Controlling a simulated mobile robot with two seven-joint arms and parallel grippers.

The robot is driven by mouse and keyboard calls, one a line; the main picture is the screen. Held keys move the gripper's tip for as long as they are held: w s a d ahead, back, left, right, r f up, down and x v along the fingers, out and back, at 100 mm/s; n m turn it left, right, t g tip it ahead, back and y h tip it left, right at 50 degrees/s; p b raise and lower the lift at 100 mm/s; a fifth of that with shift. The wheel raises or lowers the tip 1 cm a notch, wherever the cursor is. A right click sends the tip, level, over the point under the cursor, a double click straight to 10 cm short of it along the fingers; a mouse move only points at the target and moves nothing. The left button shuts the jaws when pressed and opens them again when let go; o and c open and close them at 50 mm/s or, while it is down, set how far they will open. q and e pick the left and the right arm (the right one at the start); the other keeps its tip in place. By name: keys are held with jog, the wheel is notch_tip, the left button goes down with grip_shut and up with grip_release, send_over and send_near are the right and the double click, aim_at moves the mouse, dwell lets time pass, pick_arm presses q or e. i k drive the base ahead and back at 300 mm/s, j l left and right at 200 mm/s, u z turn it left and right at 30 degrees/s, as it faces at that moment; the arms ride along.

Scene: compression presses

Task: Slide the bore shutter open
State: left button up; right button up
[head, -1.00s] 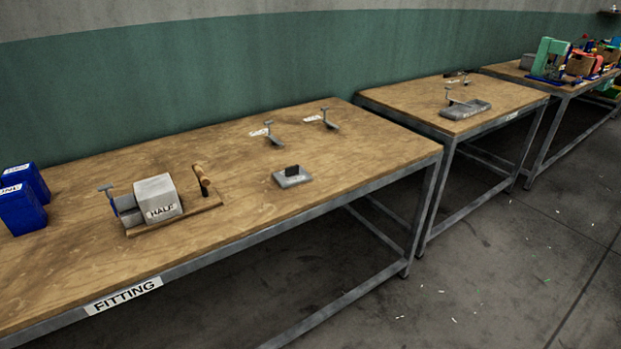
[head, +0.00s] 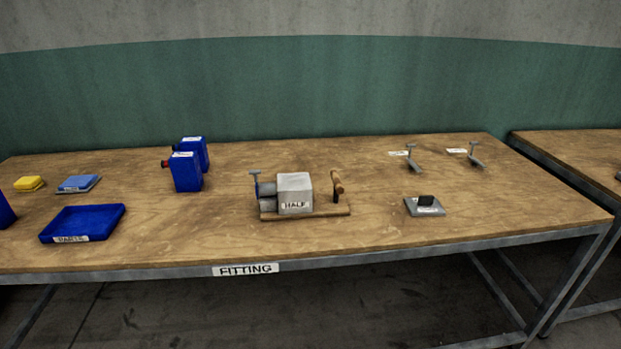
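A fixture with a grey block marked HALF (head: 294,193) stands on a wooden base (head: 325,211) in the middle of the FITTING bench. At its left end are a grey T-shaped handle (head: 255,181) and a small blue part against grey pieces. At its right end is a wooden-handled part (head: 338,184) on a dark post. I cannot tell which part is the bore shutter, or whether it is open. Neither of my grippers is in view.
The FITTING bench (head: 150,228) holds two blue containers (head: 187,171), a blue PARTS tray (head: 83,222), a yellow item (head: 29,184) and a light blue item (head: 77,183). A grey plate (head: 425,208) and two small grey T-handled pieces (head: 413,160) lie right. A second bench (head: 580,146) stands beyond.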

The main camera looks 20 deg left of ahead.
aim_at(254, 172)
jog(key=i+j+u, duration=0.1)
jog(key=i+u, duration=0.55)
jog(key=i, duration=0.2)
jog(key=i+l+u, duration=0.15)
jog(key=i+u, duration=0.2)
jog(key=k+l, duration=0.15)
jog(key=l, duration=0.15)
jog(key=u, duration=0.05)
